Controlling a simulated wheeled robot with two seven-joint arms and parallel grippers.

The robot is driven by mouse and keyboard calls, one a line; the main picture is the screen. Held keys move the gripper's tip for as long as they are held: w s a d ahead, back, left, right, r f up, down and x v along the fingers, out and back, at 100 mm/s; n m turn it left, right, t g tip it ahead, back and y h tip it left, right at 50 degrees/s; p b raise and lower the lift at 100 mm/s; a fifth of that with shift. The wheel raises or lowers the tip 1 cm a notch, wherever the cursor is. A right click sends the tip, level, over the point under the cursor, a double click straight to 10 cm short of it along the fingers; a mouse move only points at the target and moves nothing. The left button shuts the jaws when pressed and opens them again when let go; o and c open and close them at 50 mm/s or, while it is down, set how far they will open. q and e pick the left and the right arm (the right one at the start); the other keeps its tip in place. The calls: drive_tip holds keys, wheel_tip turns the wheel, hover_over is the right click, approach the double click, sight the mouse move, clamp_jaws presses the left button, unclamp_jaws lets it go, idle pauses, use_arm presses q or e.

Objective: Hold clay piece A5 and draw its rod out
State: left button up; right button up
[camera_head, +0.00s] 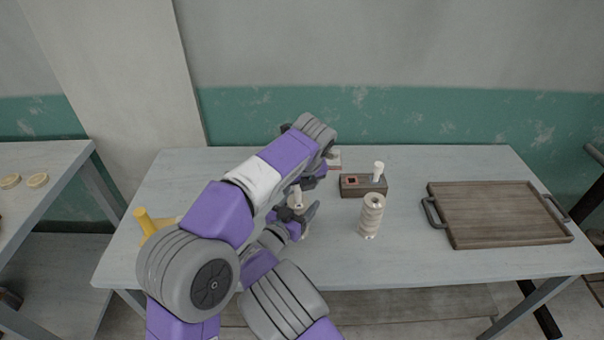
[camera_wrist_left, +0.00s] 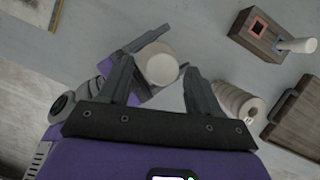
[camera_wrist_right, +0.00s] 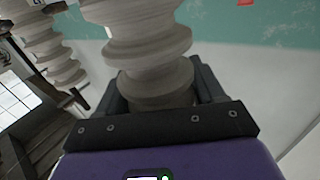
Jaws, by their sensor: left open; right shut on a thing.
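A pale ribbed clay piece (camera_wrist_right: 150,50) fills the right wrist view, with my right gripper (camera_wrist_right: 158,95) shut on it. In the head view my right gripper (camera_head: 295,213) holds it above the table, partly hidden by my arms. A pale round end (camera_wrist_left: 160,65) shows between the spread fingers of my left gripper (camera_wrist_left: 156,82), which is open above it. I cannot tell whether the fingers touch it, or whether that end is the rod's. In the head view my left gripper (camera_head: 309,180) is close above the right one. No label is readable on the held piece.
A second ribbed clay piece (camera_head: 371,216) stands upright on the table (camera_head: 420,258). Behind it is a dark wooden block (camera_head: 352,188) with a red-rimmed square hole and a white peg (camera_head: 378,171). A wooden tray (camera_head: 495,213) lies right. A yellow object (camera_head: 146,222) is left.

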use_arm(q)
drive_tip(key=shift+x, duration=1.85)
drive_tip(key=c, duration=1.1)
drive_tip(key=shift+r, duration=0.1)
drive_tip(key=shift+r, duration=1)
drive_tip(key=shift+r, duration=2.4)
use_arm(e)
drive_tip(key=o, duration=1.6)
